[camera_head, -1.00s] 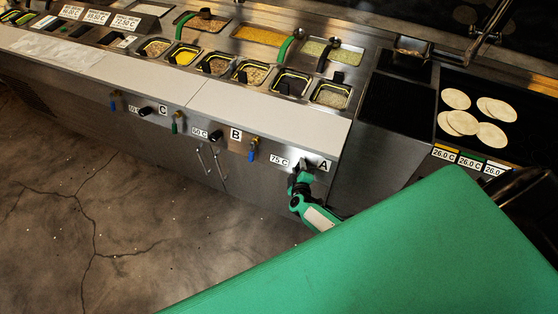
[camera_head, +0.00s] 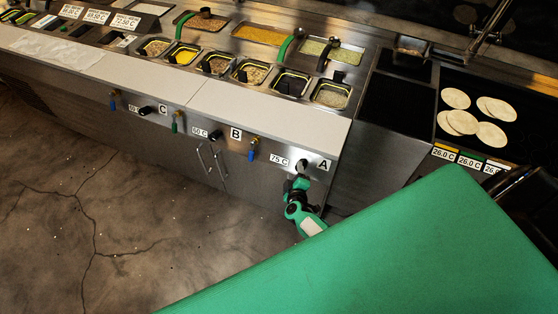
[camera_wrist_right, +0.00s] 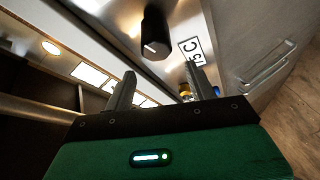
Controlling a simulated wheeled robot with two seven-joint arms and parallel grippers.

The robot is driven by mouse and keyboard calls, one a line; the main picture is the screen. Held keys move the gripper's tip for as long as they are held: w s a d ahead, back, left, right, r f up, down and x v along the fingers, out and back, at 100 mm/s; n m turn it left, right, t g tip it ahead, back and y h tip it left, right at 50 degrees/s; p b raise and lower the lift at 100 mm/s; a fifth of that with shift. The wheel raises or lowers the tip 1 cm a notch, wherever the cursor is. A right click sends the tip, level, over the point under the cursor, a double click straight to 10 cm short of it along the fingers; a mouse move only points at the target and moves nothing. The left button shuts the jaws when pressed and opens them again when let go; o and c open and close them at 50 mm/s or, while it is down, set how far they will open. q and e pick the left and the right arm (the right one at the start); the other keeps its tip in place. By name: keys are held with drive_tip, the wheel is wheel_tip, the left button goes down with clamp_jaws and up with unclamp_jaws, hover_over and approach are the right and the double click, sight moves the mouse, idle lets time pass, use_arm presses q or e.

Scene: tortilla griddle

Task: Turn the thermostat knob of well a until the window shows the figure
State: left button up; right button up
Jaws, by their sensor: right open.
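The black thermostat knob (camera_wrist_right: 155,33) of well A stands out from the steel front panel in the right wrist view, with a white pointer line on its face. Its window (camera_wrist_right: 190,50) shows beside it and reads 75 C in the head view (camera_head: 279,161), left of the A label (camera_head: 323,165). My right gripper (camera_wrist_right: 162,85) is open and empty. Its two fingers are spread, and the knob appears beyond and between the tips, apart from them. In the head view the right gripper (camera_head: 300,182) is just below knob A, which it partly covers. My left gripper is not in view.
A blue-handled valve (camera_head: 252,150) and the B label (camera_head: 236,134) are left of well A. Cabinet handles (camera_head: 208,160) stick out lower down. A white counter ledge (camera_head: 270,118) overhangs the panel. Tortillas (camera_head: 462,122) lie on the griddle at right. The floor in front is clear.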

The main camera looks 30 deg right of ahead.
drive_tip(key=v, duration=0.6)
idle(0.5)
